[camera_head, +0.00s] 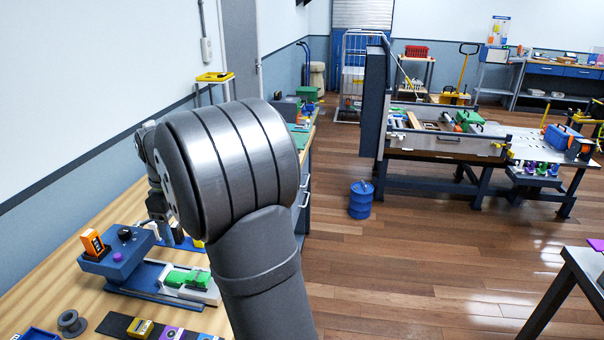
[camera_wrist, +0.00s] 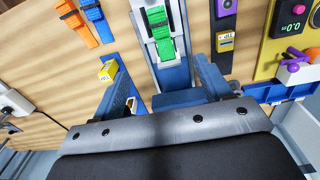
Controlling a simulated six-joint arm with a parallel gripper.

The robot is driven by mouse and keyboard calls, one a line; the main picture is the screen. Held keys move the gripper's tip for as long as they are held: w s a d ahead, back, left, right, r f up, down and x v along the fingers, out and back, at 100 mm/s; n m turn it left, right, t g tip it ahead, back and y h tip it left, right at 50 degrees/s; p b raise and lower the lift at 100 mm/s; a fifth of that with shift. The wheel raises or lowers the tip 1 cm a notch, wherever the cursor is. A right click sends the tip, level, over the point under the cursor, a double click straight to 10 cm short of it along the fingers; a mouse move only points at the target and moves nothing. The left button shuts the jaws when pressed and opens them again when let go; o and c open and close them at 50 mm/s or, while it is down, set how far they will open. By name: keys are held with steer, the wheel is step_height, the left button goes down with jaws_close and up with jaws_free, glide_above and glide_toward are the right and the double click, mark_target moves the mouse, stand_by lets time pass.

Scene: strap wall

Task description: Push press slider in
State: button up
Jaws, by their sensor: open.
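The press is a blue block (camera_head: 118,252) with a black knob and a purple button, on the wooden bench in the head view. Its slider, a white carriage (camera_head: 192,291) carrying a green buckle piece (camera_head: 187,279), sits on the rail base in front of the block. In the wrist view a white carriage (camera_wrist: 142,22) with a green strap piece (camera_wrist: 160,30) lies ahead of my gripper (camera_wrist: 165,68). My gripper is open, its fingers spread on either side of the blue-grey rail, with nothing visibly held. Contact with the slider cannot be told. My arm hides most of the gripper in the head view.
Orange and blue straps (camera_wrist: 97,20) and a yellow block (camera_wrist: 108,70) lie left in the wrist view. A panel with a display (camera_wrist: 290,25) is at right. A grey spool (camera_head: 71,322) and a dark strip with coloured blocks (camera_head: 140,328) lie at the bench front.

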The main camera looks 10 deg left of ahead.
steer(key=c, duration=0.4)
steer(key=d+f+m+g, duration=0.2)
steer(key=d+f+m, duration=0.2)
steer(key=d+f, duration=0.1)
steer(key=shift+w+d+m+g+y, duration=0.1)
steer(key=shift+w+m+g+y, duration=0.2)
steer(key=shift+w+g, duration=0.1)
steer(key=c, duration=1)
steer(key=d+f+m+g+y, duration=0.1)
steer(key=d+f+m, duration=0.1)
steer(key=m, duration=0.1)
steer(key=d+f+m+g+y, duration=0.1)
steer(key=d+m, duration=0.1)
steer(key=d, duration=0.1)
steer(key=d+f+m+g+y, duration=0.1)
steer(key=d+f+m, duration=0.1)
steer(key=m, duration=0.1)
steer(key=shift+s+d+f+m+g, duration=0.1)
steer(key=shift+d+f+m+g, duration=0.05)
steer(key=shift+f+m+g, duration=0.2)
jaws_close()
steer(key=w+d+f+m+t+y, duration=0.1)
steer(key=d+m+t+y, duration=0.1)
steer(key=d+m+y, duration=0.6)
steer(key=w+d+f+m+t+y, duration=0.15)
steer(key=d+m+y, duration=0.25)
steer(key=m, duration=0.8)
steer(key=shift+m, duration=0.25)
steer(key=x, duration=1.3)
steer(key=shift+a+f, duration=0.2)
